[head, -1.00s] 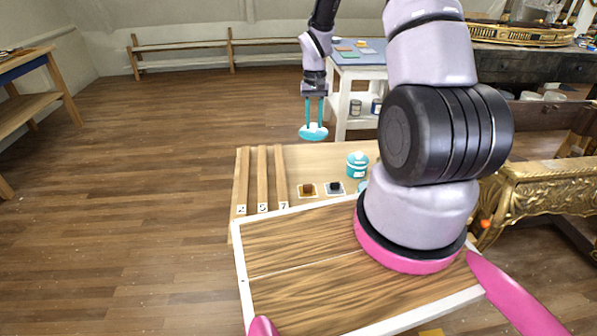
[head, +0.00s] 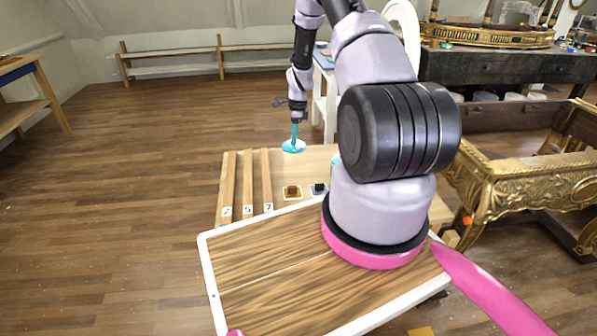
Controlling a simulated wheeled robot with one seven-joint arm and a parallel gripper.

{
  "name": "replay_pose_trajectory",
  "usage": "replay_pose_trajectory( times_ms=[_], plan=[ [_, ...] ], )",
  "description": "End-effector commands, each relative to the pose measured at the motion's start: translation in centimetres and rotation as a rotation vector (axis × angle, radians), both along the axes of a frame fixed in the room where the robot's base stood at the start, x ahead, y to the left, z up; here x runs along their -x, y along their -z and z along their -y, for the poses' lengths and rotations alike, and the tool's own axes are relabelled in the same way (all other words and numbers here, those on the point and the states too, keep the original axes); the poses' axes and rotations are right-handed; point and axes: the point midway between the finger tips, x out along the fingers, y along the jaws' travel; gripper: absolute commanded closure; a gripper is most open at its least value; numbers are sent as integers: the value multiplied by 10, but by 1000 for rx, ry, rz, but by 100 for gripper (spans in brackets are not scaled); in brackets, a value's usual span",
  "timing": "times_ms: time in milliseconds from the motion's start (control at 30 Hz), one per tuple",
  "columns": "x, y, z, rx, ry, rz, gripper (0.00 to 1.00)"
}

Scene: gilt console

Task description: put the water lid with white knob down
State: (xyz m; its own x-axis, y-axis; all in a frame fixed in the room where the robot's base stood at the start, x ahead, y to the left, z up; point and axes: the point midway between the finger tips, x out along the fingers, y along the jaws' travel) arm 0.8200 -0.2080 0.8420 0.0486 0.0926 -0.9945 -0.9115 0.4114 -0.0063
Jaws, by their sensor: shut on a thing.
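My gripper (head: 294,138), with teal fingers, is shut on the water lid with white knob (head: 287,148). The lid is a flat teal-blue disc with a pale edge, hanging roughly level under the fingers. It appears near the far edge of the pale wooden board, and its exact height above the board is hard to tell. The knob is hidden between the fingers.
The pale board (head: 277,193) has raised strips numbered 2, 5 and 7, and two small square pieces, one with a brown knob (head: 292,191), one with a black knob (head: 319,188). My arm hides its right part. A gilt console (head: 500,185) stands right.

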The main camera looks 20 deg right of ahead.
Motion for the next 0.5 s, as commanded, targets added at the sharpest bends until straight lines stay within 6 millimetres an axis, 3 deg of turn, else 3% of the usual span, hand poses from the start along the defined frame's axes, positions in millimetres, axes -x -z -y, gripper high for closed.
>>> replay_pose_trajectory(
  times_ms=[200, 333, 500],
  plan=[
    [-13, 27, 28, -12, 359, 3, 100],
    [-16, 37, 34, -16, 439, 4, 100],
    [-16, 69, 34, -18, 454, 2, 100]
  ],
)
